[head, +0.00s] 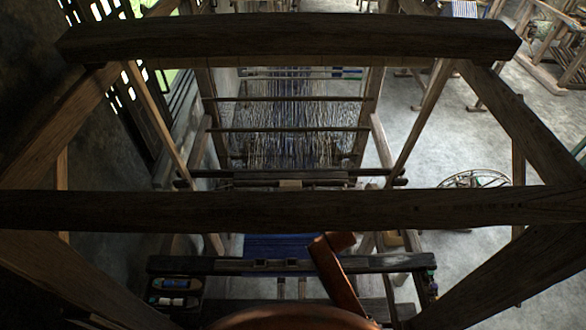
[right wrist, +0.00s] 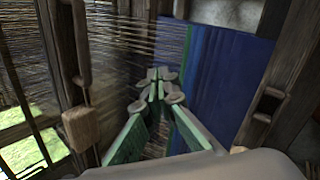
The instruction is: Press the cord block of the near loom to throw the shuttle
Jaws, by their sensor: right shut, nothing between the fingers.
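The near loom's dark wooden frame (head: 290,208) fills the head view. Its striped warp (head: 287,140) runs away at the back, and blue cloth (head: 280,246) lies in front; the cloth also shows in the right wrist view (right wrist: 228,75). A small pale wooden block (right wrist: 82,128) hangs at the left of the right wrist view, probably the cord block. A small light block (head: 290,184) sits mid-loom in the head view; I cannot tell if it is the same one. My right gripper (right wrist: 157,78) is shut and empty, right of the hanging block and apart from it. My left gripper is not in view.
Heavy crossbeams and slanting posts (head: 540,140) surround the loom. Two shuttle-like pieces with coloured thread (head: 175,284) lie at the front left. A spoked wheel (head: 475,180) stands at the right on open grey floor (head: 470,250).

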